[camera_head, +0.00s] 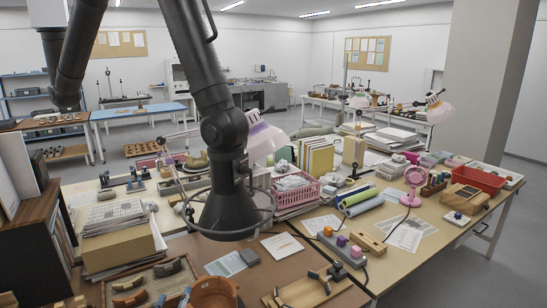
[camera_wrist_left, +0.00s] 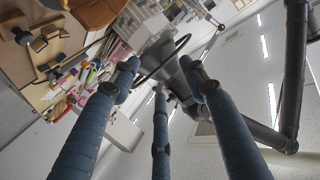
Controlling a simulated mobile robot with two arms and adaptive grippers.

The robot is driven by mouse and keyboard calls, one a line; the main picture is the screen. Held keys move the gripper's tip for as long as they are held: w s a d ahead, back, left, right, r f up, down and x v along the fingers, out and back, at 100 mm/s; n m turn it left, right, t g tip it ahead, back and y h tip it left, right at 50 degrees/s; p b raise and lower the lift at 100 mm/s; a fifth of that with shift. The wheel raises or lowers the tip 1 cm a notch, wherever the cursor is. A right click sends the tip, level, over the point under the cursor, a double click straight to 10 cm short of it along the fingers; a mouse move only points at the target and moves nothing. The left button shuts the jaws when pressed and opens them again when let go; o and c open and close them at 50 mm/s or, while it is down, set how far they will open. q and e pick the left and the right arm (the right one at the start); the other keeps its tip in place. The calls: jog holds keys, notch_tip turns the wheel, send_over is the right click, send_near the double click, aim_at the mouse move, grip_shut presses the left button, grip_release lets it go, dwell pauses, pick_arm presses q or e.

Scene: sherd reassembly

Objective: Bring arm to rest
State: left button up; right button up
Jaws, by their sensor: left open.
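My left gripper (camera_wrist_left: 160,75) shows in the left wrist view as several blue fingers with dark joints. They are spread apart with nothing between them, so it is open and empty. Beyond the fingertips are the black ringed hood (camera_wrist_left: 172,62) and black links of a jointed arm that looks like an extractor. I do not see either of my grippers in the head view.
The black hood (camera_head: 228,212) hangs over the brown table (camera_head: 262,268). A wooden board with dark clamps (camera_head: 310,290) lies right of the bowl.

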pick_arm(q)
jog(key=s+a+f+g, duration=0.2)
jog(key=s+f+g, duration=0.5)
jog(key=s+f, duration=0.6)
jog(key=s+d+f+g, duration=0.3)
jog(key=s+f+g, duration=0.3)
jog(key=s, duration=0.7)
jog(key=s+f+g+h, duration=0.1)
jog(key=s+f, duration=0.1)
jog(key=f, duration=1.3)
jog(key=s+f, duration=0.2)
jog(key=f, duration=1.3)
jog(key=s+a+f+g, duration=0.1)
jog(key=s+a+f, duration=0.2)
jog(key=s+f, duration=1.1)
jog(key=shift+s+m, duration=0.4)
jog(key=shift+s, duration=0.65)
